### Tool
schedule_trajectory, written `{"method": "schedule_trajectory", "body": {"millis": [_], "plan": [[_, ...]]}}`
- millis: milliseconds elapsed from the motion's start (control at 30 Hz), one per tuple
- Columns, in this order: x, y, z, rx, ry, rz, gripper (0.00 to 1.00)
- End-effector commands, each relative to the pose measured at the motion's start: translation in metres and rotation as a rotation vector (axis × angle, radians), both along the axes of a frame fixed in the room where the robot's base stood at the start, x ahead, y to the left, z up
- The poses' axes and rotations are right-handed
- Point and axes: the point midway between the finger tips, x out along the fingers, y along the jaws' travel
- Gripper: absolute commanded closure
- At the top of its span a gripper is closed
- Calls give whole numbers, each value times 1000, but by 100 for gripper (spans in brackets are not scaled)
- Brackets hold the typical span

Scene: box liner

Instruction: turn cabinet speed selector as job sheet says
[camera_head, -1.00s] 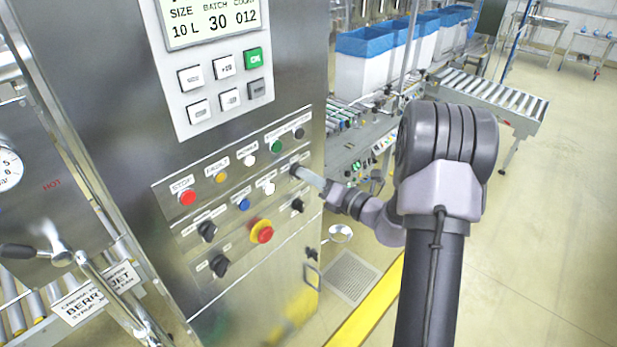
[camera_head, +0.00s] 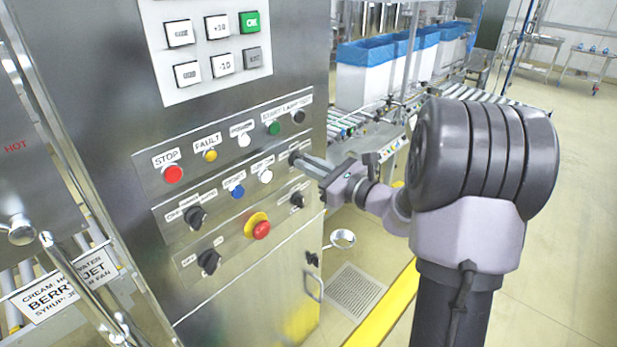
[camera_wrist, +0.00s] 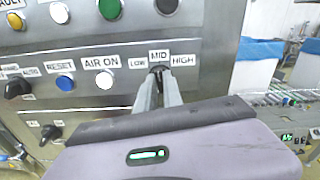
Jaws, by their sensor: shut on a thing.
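The speed selector (camera_wrist: 157,68) is a small black knob on the steel cabinet front, under the labels LOW, MID and HIGH (camera_wrist: 160,58). My gripper (camera_wrist: 158,80) is shut on it, with both fingers reaching up to the knob in the wrist view. In the head view my gripper (camera_head: 300,160) meets the panel at the right end of the middle row. The fingers cover most of the selector (camera_head: 292,156), so where its pointer stands cannot be told. No job sheet is readable in these views.
Close by are the AIR ON button (camera_wrist: 104,79), the blue RESET button (camera_wrist: 65,83) and another black selector (camera_head: 297,200) below. A red and yellow emergency stop (camera_head: 260,229) sits lower left. A keypad (camera_head: 213,50) is above. Floor to the right is open.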

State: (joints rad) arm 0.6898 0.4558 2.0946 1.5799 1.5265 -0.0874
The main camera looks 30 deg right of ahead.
Motion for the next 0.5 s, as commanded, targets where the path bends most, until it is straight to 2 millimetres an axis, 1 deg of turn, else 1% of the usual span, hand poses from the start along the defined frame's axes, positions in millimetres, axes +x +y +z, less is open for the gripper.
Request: {"method": "schedule_trajectory", "body": {"millis": [33,300,500], "plan": [[0,0,-6,-39,-16,0,100],[-1,1,-6,-270,-100,0,100],[-1,1,-6,-411,-151,0,100]]}}
